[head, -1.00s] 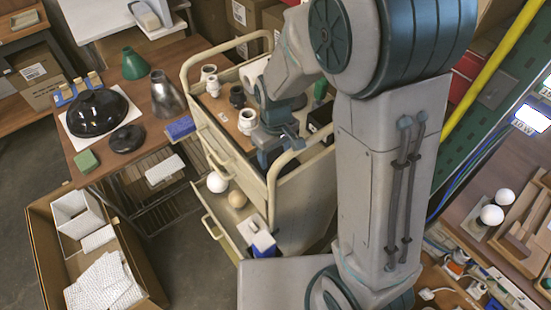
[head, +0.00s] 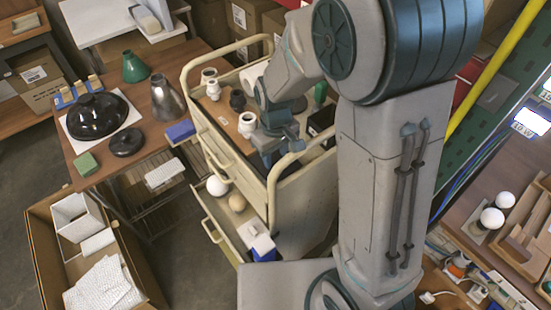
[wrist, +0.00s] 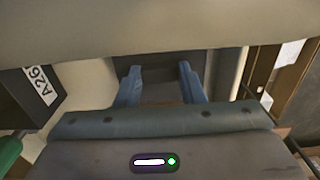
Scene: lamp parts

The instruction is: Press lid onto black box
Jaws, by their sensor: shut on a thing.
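The black box (head: 321,119) stands on the cart's top beside the right rail, right of my gripper. Its corner, with an "A26" label, shows at the left of the wrist view (wrist: 24,95). My gripper (wrist: 160,85) has its two blue fingers apart, shut on a dark grey piece (wrist: 160,92). I cannot tell whether this piece is the lid; most of it is hidden. In the head view my gripper (head: 268,158) is low over the cart's near end, partly hidden by my wrist. No lid is clearly visible on the box.
The cart (head: 310,190) has a raised rail (head: 287,160) close to my gripper. White fittings (head: 247,124), a black fitting (head: 238,100) and a green item (head: 320,92) share its top. An open drawer (head: 213,225) juts out at the left, holding bulbs and a blue-white box.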

